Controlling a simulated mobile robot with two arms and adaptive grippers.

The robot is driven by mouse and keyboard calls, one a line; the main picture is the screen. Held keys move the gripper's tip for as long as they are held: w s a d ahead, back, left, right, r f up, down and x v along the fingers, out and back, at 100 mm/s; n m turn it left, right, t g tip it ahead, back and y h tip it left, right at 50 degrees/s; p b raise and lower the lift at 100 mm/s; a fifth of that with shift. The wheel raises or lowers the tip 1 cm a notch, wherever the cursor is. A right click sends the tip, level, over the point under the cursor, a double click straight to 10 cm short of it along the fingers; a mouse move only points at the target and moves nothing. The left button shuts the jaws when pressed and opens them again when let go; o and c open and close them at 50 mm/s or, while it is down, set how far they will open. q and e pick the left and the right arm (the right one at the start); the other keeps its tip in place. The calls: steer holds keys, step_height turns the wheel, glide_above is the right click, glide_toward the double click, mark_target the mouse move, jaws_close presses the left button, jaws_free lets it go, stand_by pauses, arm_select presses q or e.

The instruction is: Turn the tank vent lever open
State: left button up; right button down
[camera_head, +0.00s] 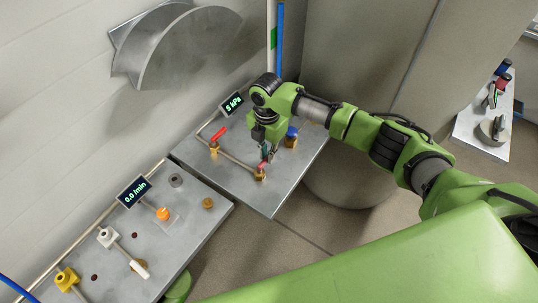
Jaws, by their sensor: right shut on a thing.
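A grey panel (282,186) carries several brass valves. A red lever (220,133) sits on the left valve (214,149). A blue handle (292,132) sits on the right valve (291,142). My right gripper (265,160) points down over the front valve (260,175) and is shut on its small red lever (263,166), which is mostly hidden by the fingers. No label shows which one is the tank vent lever. My left gripper is not in view.
A display (232,103) on this panel reads 5 kPa. A second panel (205,228) at the lower left has white, yellow and orange fittings and a display (133,192) reading 0.0 l/min. A grey tank (345,183) stands behind my right arm.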

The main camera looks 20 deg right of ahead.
mark_target(266, 157)
steer(key=shift+a+n, duration=0.1)
steer(key=shift+n, duration=0.2)
steer(key=c, duration=2.1)
jaws_free()
steer(key=shift+w+r, duration=0.1)
step_height(266, 157, up, 12)
steer(key=shift+f, duration=0.1)
steer(key=shift+f, duration=0.1)
